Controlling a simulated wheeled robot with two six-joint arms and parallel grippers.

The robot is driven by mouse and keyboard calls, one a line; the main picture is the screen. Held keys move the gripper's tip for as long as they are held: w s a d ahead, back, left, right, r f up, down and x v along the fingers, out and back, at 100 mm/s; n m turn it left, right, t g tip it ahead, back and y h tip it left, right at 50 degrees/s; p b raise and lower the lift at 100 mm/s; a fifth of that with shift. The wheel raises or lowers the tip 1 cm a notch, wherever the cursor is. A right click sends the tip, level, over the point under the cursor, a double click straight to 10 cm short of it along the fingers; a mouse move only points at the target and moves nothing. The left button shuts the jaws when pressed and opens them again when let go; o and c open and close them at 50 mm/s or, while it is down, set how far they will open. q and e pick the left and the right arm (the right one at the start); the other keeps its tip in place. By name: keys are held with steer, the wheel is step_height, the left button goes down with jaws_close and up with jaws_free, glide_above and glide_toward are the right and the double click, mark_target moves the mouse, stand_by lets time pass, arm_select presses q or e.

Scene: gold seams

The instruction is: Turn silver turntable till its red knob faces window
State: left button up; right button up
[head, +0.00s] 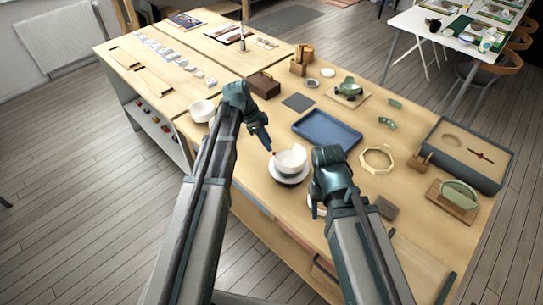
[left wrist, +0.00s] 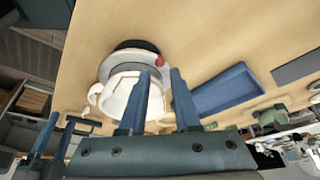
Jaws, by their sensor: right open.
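The silver turntable (head: 289,181) sits on the wooden table between my two grippers, with a white cup (head: 291,160) on it. In the left wrist view the turntable (left wrist: 107,70) is partly hidden by the cup (left wrist: 117,95), whose handle points left. The red knob (left wrist: 160,60) is at the turntable's edge, beyond my left fingertips. My left gripper (head: 268,146) points down beside the cup; its fingers (left wrist: 160,75) are apart with nothing clearly gripped. Contact with the knob cannot be told. My right gripper (head: 317,208) is open near the table's front edge, partly hidden by its arm. No window shows.
A blue tray (head: 326,131) lies behind the turntable. A white bowl (head: 202,110) stands to the left, and a brown box (head: 263,85) is further back. An octagonal frame (head: 377,159) and a grey tray (head: 466,155) lie to the right. Bare tabletop surrounds the turntable's left side.

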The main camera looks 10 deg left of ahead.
mark_target(274, 153)
arm_select(q)
steer(key=b+x, duration=0.2)
steer(key=x, duration=0.2)
steer(key=shift+b, duration=0.3)
arm_select(e)
step_height(274, 153, down, 4)
steer(key=shift+r, duration=0.15)
arm_select(q)
jaws_close()
stand_by(0.8)
